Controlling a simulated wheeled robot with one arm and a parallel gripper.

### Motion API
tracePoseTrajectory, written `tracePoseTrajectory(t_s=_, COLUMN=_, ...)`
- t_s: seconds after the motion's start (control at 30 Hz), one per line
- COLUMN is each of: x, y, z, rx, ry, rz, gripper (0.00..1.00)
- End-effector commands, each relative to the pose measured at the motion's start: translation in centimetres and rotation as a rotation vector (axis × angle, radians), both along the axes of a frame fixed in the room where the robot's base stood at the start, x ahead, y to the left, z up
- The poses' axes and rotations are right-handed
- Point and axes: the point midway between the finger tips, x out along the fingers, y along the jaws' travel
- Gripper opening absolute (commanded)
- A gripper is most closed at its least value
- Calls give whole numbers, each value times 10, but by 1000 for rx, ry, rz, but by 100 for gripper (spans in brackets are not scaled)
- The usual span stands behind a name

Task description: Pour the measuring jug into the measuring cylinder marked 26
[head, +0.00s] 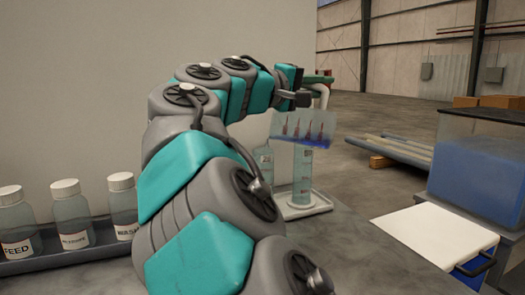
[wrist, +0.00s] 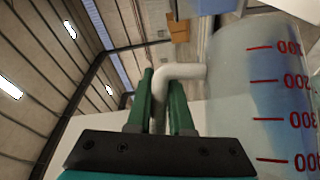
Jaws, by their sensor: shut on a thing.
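My gripper (head: 318,82) is shut on the white handle (wrist: 183,73) of the measuring jug (head: 303,126). The jug is clear with red marks and hangs strongly tilted in the air. Blue liquid lies along its lower side in the head view. The jug's wall and red scale (wrist: 270,95) fill the right of the wrist view. A tall clear measuring cylinder (head: 302,178) stands upright below the jug, its upper end behind or against it. A second cylinder (head: 264,160) stands to its left, partly hidden by my arm. Their red labels are too small to read. No falling stream is distinguishable.
A white tray (head: 312,208) lies under the nearer cylinder. Several white-capped bottles (head: 73,213) stand in a dark rack at the left. A blue-filled tank (head: 482,155) and a white-lidded blue box (head: 435,232) are at the right. A pale wall rises behind my arm.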

Motion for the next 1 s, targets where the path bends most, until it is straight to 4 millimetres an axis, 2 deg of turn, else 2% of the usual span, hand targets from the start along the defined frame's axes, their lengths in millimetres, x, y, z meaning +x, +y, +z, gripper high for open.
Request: tracePoseTrajectory(t_s=1.0, x=1, y=7, z=7, rx=-66, ry=8, rz=-1, gripper=0)
